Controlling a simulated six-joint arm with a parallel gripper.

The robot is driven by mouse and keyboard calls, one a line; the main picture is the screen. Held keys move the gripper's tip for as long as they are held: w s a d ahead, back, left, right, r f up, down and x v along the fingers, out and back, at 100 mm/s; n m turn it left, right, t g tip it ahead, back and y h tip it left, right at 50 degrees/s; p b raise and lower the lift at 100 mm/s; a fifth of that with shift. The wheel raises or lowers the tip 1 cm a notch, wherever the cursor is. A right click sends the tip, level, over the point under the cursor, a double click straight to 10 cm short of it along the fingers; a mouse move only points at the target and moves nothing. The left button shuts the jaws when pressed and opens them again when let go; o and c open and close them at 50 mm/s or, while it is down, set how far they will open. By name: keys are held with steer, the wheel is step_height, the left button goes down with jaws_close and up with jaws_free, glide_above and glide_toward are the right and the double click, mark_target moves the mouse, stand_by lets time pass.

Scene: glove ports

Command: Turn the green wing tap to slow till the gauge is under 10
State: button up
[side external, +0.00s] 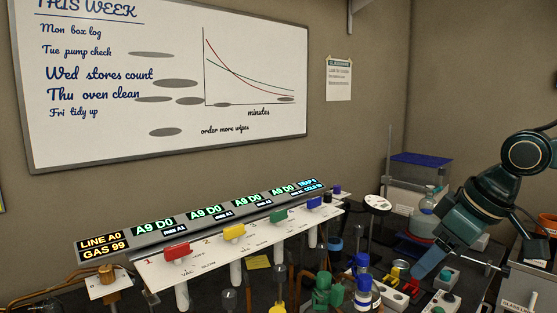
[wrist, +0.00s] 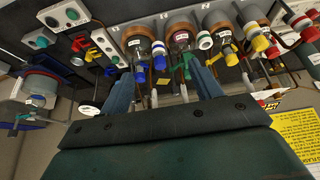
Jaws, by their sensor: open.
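The green wing tap (side external: 278,216) is third from the left on the white sloping panel (side external: 205,256), between the yellow tap (side external: 234,231) and the blue tap (side external: 314,203). Small dial words are printed by the taps; its exact setting is too small to tell. The readout strip (side external: 199,227) behind shows several "A9 D0" displays and an amber "LINE A0, GAS 99" at the left end. My gripper (side external: 425,268) is well right of the green tap, above the bench, empty.
A red tap (side external: 176,249) is at the panel's left. Bottles with blue and green caps (side external: 363,288) stand between the panel and my gripper. A grey control box (side external: 440,303) lies below the gripper. Several capped flasks (wrist: 180,42) line the wrist view's top.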

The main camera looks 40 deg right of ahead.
steer(key=w+a+r, duration=0.1)
steer(key=w+r, duration=0.8)
steer(key=w, duration=0.5)
steer(key=g, duration=0.1)
glide_toward(279, 211)
steer(key=v, duration=0.5)
steer(key=shift+s, duration=0.1)
steer(key=shift+f, duration=0.15)
steer(key=x, duration=1.3)
steer(key=shift+w+f, duration=0.2)
steer(key=c, duration=1)
